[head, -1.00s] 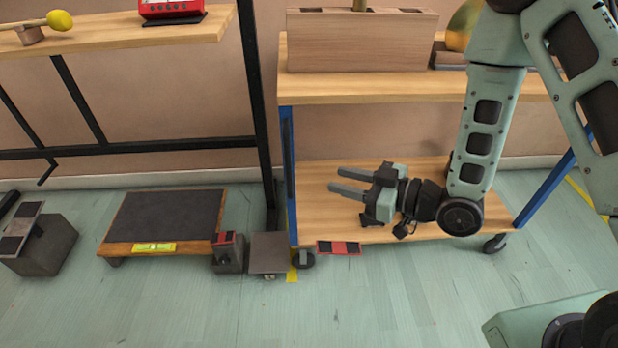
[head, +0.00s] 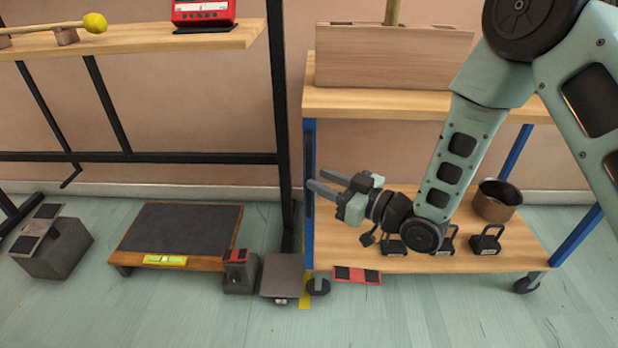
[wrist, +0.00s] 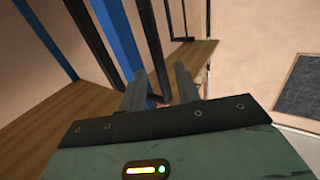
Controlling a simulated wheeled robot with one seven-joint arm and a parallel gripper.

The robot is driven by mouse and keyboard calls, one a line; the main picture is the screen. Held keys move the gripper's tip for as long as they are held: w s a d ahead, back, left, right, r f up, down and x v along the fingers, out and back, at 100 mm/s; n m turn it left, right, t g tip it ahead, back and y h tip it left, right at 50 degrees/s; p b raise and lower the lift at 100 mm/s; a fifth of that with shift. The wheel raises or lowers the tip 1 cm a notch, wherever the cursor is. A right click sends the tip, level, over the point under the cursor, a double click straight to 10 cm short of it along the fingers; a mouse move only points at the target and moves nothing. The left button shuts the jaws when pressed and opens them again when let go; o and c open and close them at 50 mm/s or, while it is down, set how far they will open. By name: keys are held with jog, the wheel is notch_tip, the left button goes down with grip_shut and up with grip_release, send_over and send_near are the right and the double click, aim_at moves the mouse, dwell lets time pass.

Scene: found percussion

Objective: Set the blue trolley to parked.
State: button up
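The blue trolley (head: 309,215) has blue legs, a wooden top and a wooden lower shelf, and dark castors at its left (head: 318,287) and right (head: 527,284) front. A red-and-black plate (head: 357,275) sits low at its front edge beside the left castor; I cannot tell its setting. My gripper (head: 316,179) is open and empty above the lower shelf, pointing left with its fingertips near the left legs. In the wrist view its fingers (wrist: 158,80) are apart, with a blue post (wrist: 117,45) just beyond. My arm hides part of the trolley.
On the lower shelf are a brown pot (head: 497,200) and several black weights (head: 486,240). A wooden box (head: 390,60) stands on top. To the left are a black-framed shelf (head: 150,40), a low dark platform (head: 180,226) and grey blocks (head: 50,248). Front floor is clear.

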jog(key=shift+b+x, duration=0.3)
jog(key=shift+x, duration=1.9)
grip_shut()
jog(key=shift+d, duration=0.1)
jog(key=shift+d, duration=0.1)
